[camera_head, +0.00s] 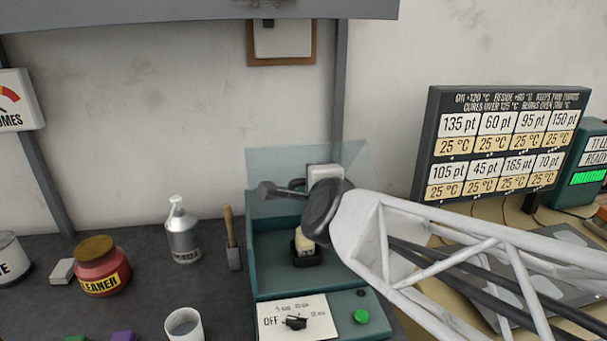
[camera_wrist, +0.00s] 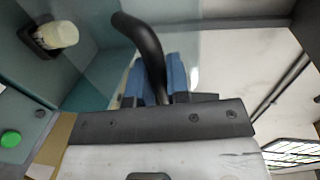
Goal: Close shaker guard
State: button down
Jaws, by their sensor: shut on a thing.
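The shaker (camera_head: 262,284) is a teal box with a clear guard (camera_head: 290,164) that stands raised at its back. A pale capped bottle (camera_head: 304,243) sits in a black holder inside; it also shows at the upper left of the wrist view (camera_wrist: 58,34). In the wrist view, my gripper (camera_wrist: 163,78) has its blue-padded fingers shut on the black curved guard handle (camera_wrist: 143,36). In the head view my arm's end hides most of the fingers and part of the guard.
The shaker's front panel has a black dial (camera_head: 295,322) and a green button (camera_head: 361,316). To the left stand a brush (camera_head: 232,240), a metal pump bottle (camera_head: 182,235), a red cleaner jar (camera_head: 100,268) and a white cup (camera_head: 184,325). A temperature board (camera_head: 505,145) stands at right.

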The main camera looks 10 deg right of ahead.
jog(key=shift+s+f, duration=0.3)
jog(key=shift+f, duration=0.2)
notch_tip(320, 180, down, 21)
jog(key=s+t, duration=0.3)
jog(key=t, duration=0.3)
jog(key=shift+t, duration=0.4)
dwell(1.2)
dwell(0.3)
jog(key=c, duration=1.1)
grip_release()
